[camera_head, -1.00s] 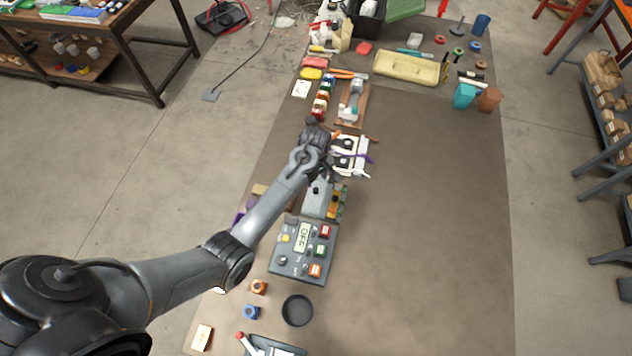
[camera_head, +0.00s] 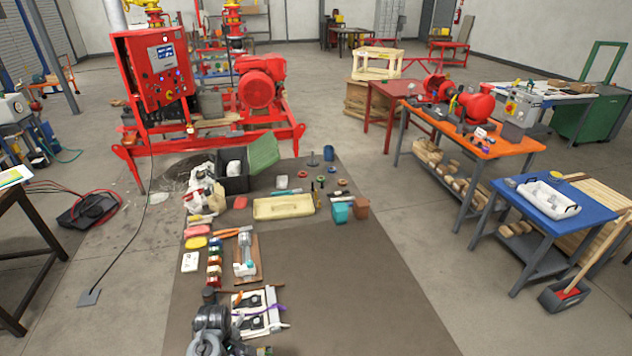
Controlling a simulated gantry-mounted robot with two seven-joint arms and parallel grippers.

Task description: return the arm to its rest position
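My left arm shows only at its end, at the bottom edge of the head view. Its wrist and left gripper (camera_head: 224,320) are dark grey and sit beside a white fixture (camera_head: 267,318) with black parts and a purple piece. I cannot make out the fingertips or whether they hold anything. Whether the gripper touches the fixture is unclear. My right gripper is not in view.
A brown mat (camera_head: 340,290) is mostly clear on its right side. Along its left lie a wooden board with a grey clamp (camera_head: 245,257) and several small coloured blocks. Farther back are a cream tray (camera_head: 284,207), a black crate (camera_head: 232,182) and a red pump skid (camera_head: 155,75).

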